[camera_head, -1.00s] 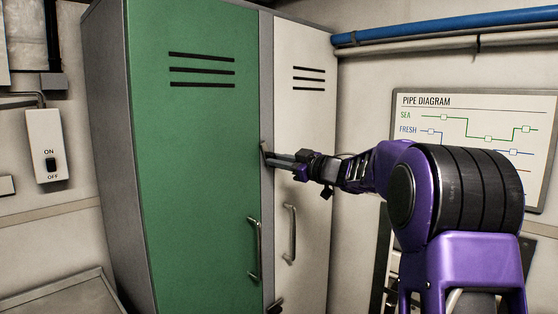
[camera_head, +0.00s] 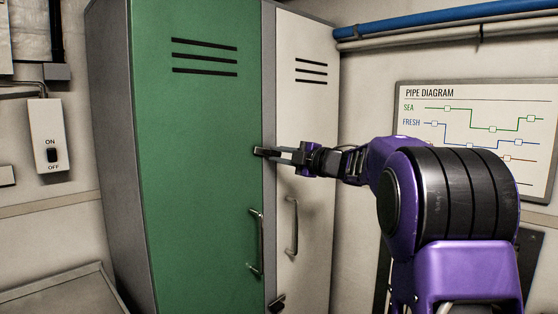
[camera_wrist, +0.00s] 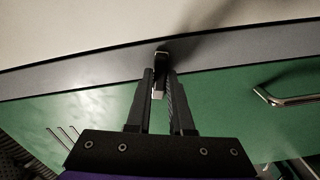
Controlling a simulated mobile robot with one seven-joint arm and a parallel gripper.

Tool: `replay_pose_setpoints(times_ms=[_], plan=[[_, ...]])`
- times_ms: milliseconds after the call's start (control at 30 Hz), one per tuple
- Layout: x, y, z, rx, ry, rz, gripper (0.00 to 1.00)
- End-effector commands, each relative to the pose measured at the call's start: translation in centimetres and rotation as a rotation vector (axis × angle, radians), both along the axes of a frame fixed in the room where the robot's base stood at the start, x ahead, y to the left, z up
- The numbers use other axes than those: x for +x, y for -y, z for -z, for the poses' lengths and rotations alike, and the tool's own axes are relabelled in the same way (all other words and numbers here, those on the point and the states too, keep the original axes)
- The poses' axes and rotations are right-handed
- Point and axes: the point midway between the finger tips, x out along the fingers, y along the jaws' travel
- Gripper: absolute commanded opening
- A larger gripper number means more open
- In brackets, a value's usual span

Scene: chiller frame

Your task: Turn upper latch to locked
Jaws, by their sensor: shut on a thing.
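The upper latch (camera_head: 259,151) is a small dark lever on the grey post between the green door (camera_head: 195,130) and the cream door (camera_head: 305,120). It lies about level in the head view, with its end reaching over the green door's edge. In the wrist view, the latch (camera_wrist: 160,60) is between the two fingers, with a pale end. My gripper (camera_head: 276,155) reaches in from the right and is shut on the latch. The fingers (camera_wrist: 161,80) partly hide the latch's sides.
A lower latch (camera_head: 277,303) sits on the post near the bottom edge. Door handles stand out on the green door (camera_head: 256,243) and the cream door (camera_head: 292,228). Pipes (camera_head: 450,28) run along the right wall above a diagram board (camera_head: 440,93).

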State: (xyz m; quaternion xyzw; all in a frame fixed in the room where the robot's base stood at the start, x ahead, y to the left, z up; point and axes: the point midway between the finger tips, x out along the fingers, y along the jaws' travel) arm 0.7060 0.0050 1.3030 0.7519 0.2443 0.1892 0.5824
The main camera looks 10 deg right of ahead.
Motion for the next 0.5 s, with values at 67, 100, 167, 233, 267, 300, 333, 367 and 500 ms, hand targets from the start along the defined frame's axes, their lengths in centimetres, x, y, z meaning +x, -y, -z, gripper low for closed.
replay_pose_setpoints(times_ms=[67, 100, 167, 233, 267, 300, 333, 367, 500], plan=[[-0.02, -0.02, 0.30, -0.047, 0.034, 0.000, 0.00], [-0.03, 0.01, 0.33, -0.068, 0.049, 0.000, 0.00], [-0.03, 0.01, 0.37, -0.098, 0.071, 0.000, 0.00], [-0.03, -0.02, 0.38, -0.128, 0.093, 0.000, 0.00], [-0.02, -0.03, 0.38, -0.140, 0.102, 0.000, 0.00], [-0.03, -0.04, 0.38, -0.154, 0.112, 0.000, 0.00], [-0.03, -0.05, 0.38, -0.162, 0.119, 0.000, 0.00], [-0.02, -0.05, 0.37, -0.172, 0.126, 0.000, 0.00], [-0.03, -0.04, 0.36, -0.201, 0.146, 0.000, 0.00]])
